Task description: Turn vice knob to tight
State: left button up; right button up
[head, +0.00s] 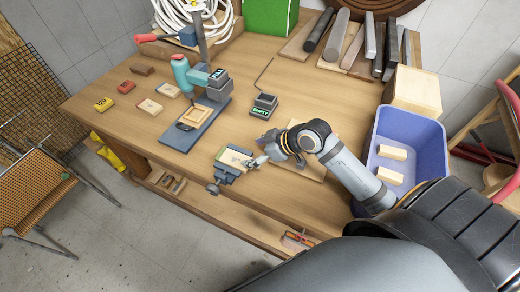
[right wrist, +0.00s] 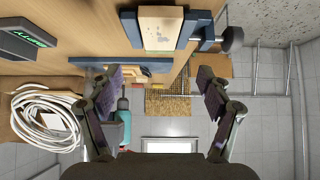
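The blue vice (head: 226,174) sits at the table's front edge with a pale wooden block (head: 235,157) between its jaws. Its dark round knob (head: 213,189) sticks out past the front edge. In the right wrist view the block (right wrist: 161,28) and the knob (right wrist: 232,40) show at the top. My right gripper (head: 259,161) is just right of the vice in the head view. In the right wrist view its fingers (right wrist: 158,92) are spread wide with nothing between them, and the knob is beyond them, apart. My left gripper is not in view.
A small black display (head: 264,105) stands behind the vice. A blue-based press (head: 193,125) is to the left. A blue-violet bin (head: 431,151) with pale blocks is at right. A coiled white hose (head: 190,14) and several bars (head: 352,45) lie at the back.

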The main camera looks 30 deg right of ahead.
aim_at(213, 190)
jog(key=k+j, duration=0.3)
jog(key=k, duration=0.15)
jog(key=k+j, duration=0.3)
jog(key=k, duration=0.15)
jog(key=k+j, duration=0.3)
jog(key=k, duration=0.15)
